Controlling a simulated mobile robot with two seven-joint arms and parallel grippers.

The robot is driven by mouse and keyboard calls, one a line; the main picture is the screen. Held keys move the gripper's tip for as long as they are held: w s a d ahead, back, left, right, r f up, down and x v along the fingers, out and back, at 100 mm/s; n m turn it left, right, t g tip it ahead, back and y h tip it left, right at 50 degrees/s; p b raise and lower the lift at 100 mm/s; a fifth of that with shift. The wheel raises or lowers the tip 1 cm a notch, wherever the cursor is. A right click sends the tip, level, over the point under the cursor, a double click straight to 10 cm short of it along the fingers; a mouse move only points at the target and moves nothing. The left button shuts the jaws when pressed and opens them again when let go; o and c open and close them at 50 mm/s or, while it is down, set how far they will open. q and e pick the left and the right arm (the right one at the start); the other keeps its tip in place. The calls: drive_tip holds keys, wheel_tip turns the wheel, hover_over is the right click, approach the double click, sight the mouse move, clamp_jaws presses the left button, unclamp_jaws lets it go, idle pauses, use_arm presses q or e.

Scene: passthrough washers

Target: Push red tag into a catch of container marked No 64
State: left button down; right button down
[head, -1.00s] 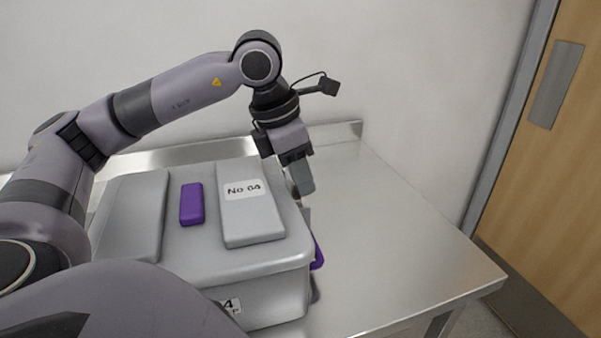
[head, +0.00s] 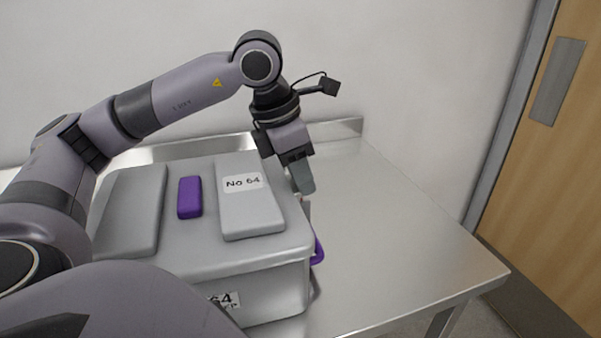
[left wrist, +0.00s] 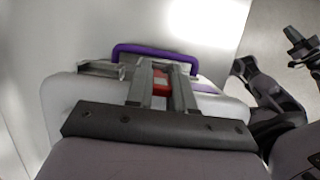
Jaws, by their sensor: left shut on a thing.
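The grey container (head: 262,293) marked No 64 stands on the metal table, its lid label (head: 243,183) facing up. A purple handle or catch loop (head: 317,252) sticks out at its right side; in the left wrist view the purple loop (left wrist: 155,49) lies just beyond my fingers. My left gripper (head: 301,180) points down at the container's right edge. In the left wrist view my left gripper (left wrist: 161,80) is shut on the red tag (left wrist: 161,87), which shows between the fingers. Whether the tag touches the catch is hidden. My right gripper is not seen in the head view.
A purple grip (head: 189,197) sits on the lid between two raised grey panels. The metal table (head: 400,235) is clear to the right of the container. A wall stands behind and a wooden door (head: 560,150) at the right.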

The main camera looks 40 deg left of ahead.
use_arm(q)
drive_tip(key=shift+f, duration=0.35)
idle(0.3)
drive_tip(key=shift+c, duration=2.3)
unclamp_jaws()
drive_tip(key=shift+a, duration=0.1)
drive_tip(key=shift+r, duration=0.2)
drive_tip(key=shift+r+p, duration=2.7)
drive_tip(key=shift+r, duration=0.7)
